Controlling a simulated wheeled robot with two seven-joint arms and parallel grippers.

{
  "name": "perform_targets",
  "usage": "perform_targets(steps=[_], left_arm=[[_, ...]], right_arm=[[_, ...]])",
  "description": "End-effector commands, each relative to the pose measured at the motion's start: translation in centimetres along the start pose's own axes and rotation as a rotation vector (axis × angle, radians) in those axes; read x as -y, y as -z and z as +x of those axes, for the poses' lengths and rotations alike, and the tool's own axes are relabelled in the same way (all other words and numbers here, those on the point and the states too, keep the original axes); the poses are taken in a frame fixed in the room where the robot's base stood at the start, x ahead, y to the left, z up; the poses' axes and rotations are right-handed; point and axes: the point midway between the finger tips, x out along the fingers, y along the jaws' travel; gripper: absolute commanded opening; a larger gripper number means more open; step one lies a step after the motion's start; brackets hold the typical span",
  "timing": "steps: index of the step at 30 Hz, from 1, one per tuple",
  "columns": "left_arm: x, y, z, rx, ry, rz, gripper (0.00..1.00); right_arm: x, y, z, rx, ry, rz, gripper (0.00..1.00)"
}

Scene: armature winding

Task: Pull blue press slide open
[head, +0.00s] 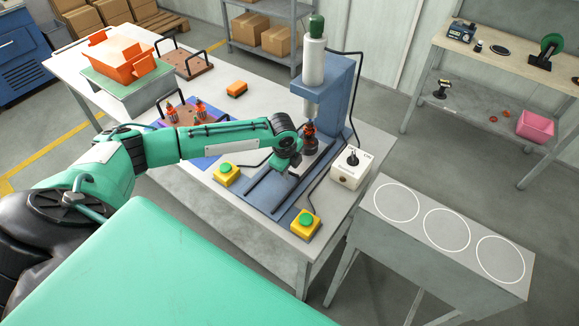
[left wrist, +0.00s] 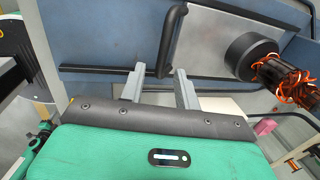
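The blue press (head: 338,92) stands on the white workbench, with a grey cylinder (head: 313,62) above its slide. Two dark rails (head: 262,180) run toward the front of the blue base. An armature with copper-orange windings (head: 310,143) sits under the ram; in the left wrist view the windings (left wrist: 284,76) show beside a black round holder (left wrist: 250,56). A black bar handle (left wrist: 172,40) shows in that view. My left gripper (head: 291,164) is at the slide's front; its fingers (left wrist: 159,72) are apart, with the handle's near end between them. Whether they touch it is unclear. My right gripper is out of view.
Yellow boxes with green buttons (head: 226,174) (head: 305,224) flank the rails. A white control box (head: 351,168) with cables stands right of the press. A rack with armatures (head: 186,113) and an orange bin (head: 124,62) are left. A grey stand with white circles (head: 447,228) is right.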

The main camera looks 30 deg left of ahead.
Motion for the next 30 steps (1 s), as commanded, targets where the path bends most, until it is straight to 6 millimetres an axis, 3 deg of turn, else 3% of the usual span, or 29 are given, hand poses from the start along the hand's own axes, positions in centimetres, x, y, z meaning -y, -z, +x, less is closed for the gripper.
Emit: perform_targets(steps=[10,15,30], left_arm=[[-0.03,-0.02,0.44,0.001,0.000,0.001,0.33],[-0.03,-0.01,0.42,0.001,0.000,0.001,0.00],[-0.76,-0.01,0.20,0.001,-0.005,0.001,0.00]], right_arm=[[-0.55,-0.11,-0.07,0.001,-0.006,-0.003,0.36],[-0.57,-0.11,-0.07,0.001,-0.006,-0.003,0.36],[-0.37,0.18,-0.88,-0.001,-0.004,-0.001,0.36]])
